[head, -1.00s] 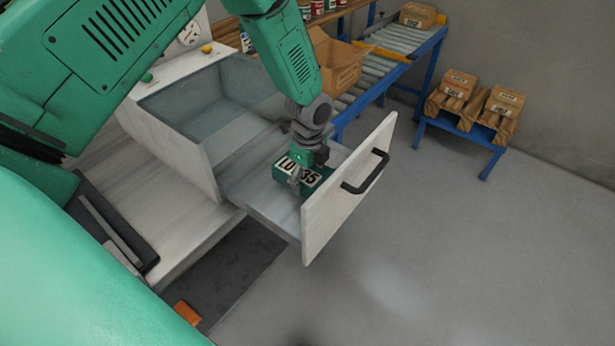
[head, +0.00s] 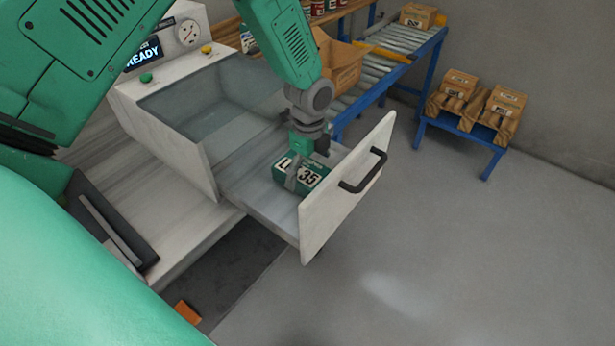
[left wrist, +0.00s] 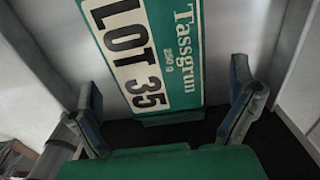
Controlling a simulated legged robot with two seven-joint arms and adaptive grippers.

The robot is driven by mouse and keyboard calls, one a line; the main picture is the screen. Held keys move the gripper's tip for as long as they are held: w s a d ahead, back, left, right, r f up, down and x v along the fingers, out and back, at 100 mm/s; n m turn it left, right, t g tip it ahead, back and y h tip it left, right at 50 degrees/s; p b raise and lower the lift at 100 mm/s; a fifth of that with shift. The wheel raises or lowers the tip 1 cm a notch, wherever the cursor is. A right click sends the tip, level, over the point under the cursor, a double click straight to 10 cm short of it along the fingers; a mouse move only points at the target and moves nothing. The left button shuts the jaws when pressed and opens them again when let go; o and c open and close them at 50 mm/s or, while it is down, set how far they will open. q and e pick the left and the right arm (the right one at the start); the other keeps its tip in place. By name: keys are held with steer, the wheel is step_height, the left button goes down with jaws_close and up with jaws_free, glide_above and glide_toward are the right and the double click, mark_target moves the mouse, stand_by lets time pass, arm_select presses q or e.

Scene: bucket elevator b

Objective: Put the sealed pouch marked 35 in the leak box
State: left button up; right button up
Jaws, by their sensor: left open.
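The green pouch (head: 311,174) has a white label reading LOT 35. It lies in the pulled-out drawer (head: 262,198) of a pale box (head: 165,135) with a glass-like top and a display reading READY. I take this to be the leak box. My left gripper (head: 304,163) points down right over the pouch, one finger crossing its label in the head view. In the left wrist view the pouch (left wrist: 160,60) shows large, with the open fingers (left wrist: 165,115) apart near its lower end. Whether they touch it I cannot tell. My right gripper is not in view.
The drawer front (head: 345,190) with a black handle stands beside the gripper. A roller conveyor (head: 395,60) with an open carton (head: 338,62) is behind. Brown paper packs (head: 500,112) sit on a blue stand at right.

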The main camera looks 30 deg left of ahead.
mark_target(308, 170)
arm_select(q)
step_height(308, 170, up, 7)
steer(key=shift+a+r, duration=0.35)
steer(key=shift+r, duration=0.4)
steer(key=shift+d+r, duration=0.1)
steer(key=shift+d, duration=0.2)
